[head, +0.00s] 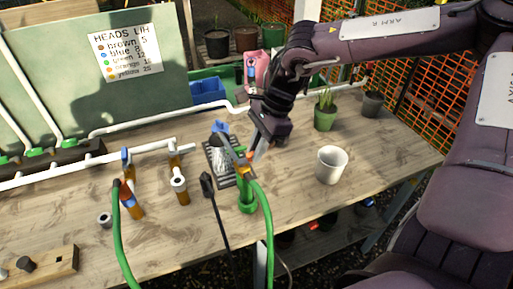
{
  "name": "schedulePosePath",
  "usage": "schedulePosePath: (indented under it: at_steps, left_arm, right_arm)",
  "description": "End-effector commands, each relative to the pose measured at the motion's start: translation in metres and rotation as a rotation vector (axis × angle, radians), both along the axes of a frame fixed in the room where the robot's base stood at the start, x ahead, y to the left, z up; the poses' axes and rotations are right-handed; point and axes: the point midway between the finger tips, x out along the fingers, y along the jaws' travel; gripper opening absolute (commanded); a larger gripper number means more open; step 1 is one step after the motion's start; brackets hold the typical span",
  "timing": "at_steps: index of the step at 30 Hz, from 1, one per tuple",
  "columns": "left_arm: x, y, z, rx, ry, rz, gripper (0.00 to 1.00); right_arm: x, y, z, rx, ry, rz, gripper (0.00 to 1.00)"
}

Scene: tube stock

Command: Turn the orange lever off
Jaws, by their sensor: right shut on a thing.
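A green hose (265,215) and a green lower body (247,196) show just below the lever. My left gripper is not in view.
Other valve fittings (180,187) stand further left. A white cup (331,164) and a potted plant (325,115) are to the right. White pipe (150,128) crosses the back of the bench. The right front bench top is clear.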

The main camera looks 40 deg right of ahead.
Motion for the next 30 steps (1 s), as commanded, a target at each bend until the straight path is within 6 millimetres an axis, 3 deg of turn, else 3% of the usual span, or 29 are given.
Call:
schedulePosePath:
  at_steps: [30]
  left_arm:
    - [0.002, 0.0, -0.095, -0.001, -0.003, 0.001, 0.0]
  right_arm:
    - [-0.03, 0.023, -0.004, -0.015, -0.066, -0.881, 0.0]
